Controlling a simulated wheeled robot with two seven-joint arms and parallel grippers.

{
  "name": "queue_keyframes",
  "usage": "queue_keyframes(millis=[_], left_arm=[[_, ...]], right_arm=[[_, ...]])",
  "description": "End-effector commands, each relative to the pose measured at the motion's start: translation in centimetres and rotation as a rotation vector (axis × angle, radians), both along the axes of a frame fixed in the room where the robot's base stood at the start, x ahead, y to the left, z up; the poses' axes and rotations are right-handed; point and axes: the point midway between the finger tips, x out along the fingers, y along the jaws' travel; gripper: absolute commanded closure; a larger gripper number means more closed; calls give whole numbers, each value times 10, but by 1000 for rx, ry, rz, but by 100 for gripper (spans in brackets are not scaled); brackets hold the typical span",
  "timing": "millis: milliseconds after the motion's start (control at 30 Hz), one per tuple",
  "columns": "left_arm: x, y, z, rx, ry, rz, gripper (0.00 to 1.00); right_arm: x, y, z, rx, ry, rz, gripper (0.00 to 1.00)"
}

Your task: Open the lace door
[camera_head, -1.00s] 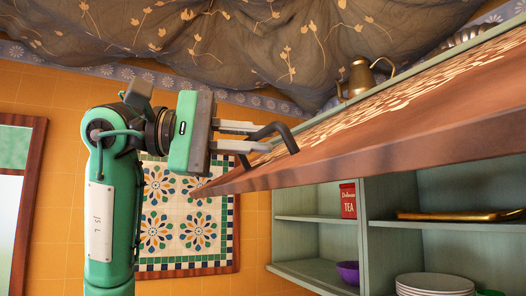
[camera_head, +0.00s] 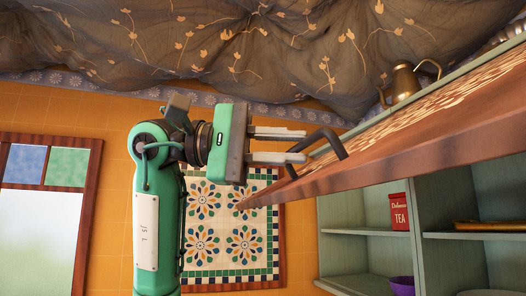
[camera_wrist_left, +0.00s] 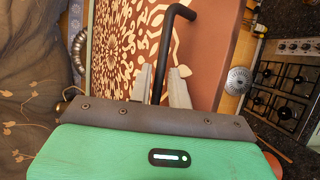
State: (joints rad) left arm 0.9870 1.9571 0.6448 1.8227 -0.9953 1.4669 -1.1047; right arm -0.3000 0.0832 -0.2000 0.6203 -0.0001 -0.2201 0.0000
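The lace door (camera_head: 440,140) is a reddish-brown panel with a pale lace-like pattern, which also shows in the left wrist view (camera_wrist_left: 205,50). It stands out from the green cabinet, above its shelves. Its black bar handle (camera_head: 325,138) is on the patterned face. My left gripper (camera_head: 283,146) has its two grey fingers on opposite sides of the handle, near the door's free end. In the left wrist view, the handle (camera_wrist_left: 163,45) runs between the fingertips with almost no gap, so the gripper looks shut on it. My right gripper is not in view.
The green cabinet (camera_head: 432,205) holds a red tea tin (camera_head: 399,214) and a purple bowl (camera_head: 402,285). A brass kettle (camera_head: 405,84) stands on top. Draped fabric (camera_head: 200,45) hangs close above my left arm. A stove (camera_wrist_left: 285,85) shows in the left wrist view.

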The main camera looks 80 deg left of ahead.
Motion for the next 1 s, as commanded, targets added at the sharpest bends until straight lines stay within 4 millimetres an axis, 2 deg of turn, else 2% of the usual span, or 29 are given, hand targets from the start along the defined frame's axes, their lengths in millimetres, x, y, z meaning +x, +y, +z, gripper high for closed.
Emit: queue_keyframes(millis=[33,300,500,700,1000], left_arm=[[-11,2,-4,-2,-4,0,81],[-69,18,1,-4,-3,1,81],[-98,26,5,-2,-1,0,81],[-110,29,7,-1,0,0,81],[-111,30,8,-1,0,-1,81]], right_arm=[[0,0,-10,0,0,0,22],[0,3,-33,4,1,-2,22],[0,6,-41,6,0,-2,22],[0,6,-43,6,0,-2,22],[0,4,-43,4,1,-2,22]])
